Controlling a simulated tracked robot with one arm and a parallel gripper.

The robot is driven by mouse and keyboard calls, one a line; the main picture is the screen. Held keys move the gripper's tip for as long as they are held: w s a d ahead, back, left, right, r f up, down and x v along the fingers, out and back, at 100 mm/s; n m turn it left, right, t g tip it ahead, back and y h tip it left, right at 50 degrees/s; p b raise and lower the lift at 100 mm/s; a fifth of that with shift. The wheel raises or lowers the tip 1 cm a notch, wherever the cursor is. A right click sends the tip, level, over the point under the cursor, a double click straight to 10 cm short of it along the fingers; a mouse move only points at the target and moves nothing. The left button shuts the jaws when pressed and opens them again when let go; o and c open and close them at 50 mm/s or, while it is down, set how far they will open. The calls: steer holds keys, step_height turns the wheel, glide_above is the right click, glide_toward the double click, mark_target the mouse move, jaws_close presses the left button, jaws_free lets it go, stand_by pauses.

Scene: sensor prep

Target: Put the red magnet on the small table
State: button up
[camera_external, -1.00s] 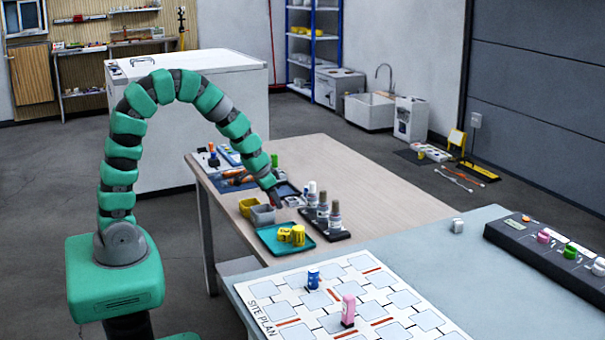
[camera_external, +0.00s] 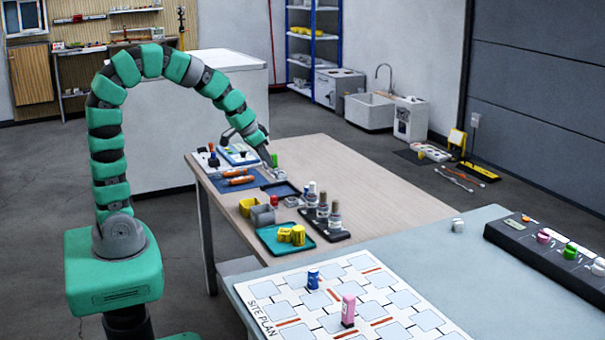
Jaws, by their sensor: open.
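A small red piece (camera_external: 274,200), which looks like the red magnet, shows at the right edge of the grey bin (camera_external: 263,215) on the wooden table (camera_external: 350,185). I cannot tell whether it is in the bin or behind it. My gripper (camera_external: 268,163) is open, close to a small green piece (camera_external: 274,160) and well behind the red piece. The fingertips are too small to show clearly. A second, blue-grey table (camera_external: 420,255) stands in front on the right. I cannot tell which table is the small one.
A yellow bin (camera_external: 248,206) stands beside the grey bin. A teal tray (camera_external: 272,247) holds yellow cylinders, and a black rack (camera_external: 335,236) holds bottles. The site plan board (camera_external: 365,325) carries blue and pink pieces. The wooden table's right part is clear.

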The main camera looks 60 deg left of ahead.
step_height(320, 180, up, 14)
steer(key=w+d+t, duration=0.1)
steer(key=w+t, duration=0.1)
steer(key=t, duration=0.1)
steer(key=s+r+t, duration=0.3)
steer(key=r, duration=1.1)
steer(key=s+d+r+t, duration=0.1)
steer(key=s+r+t, duration=0.2)
steer(key=r, duration=1.2)
steer(key=shift+s+d+r+t, duration=0.15)
steer(key=shift+s+d+t, duration=0.1)
steer(key=shift+s+t, duration=0.2)
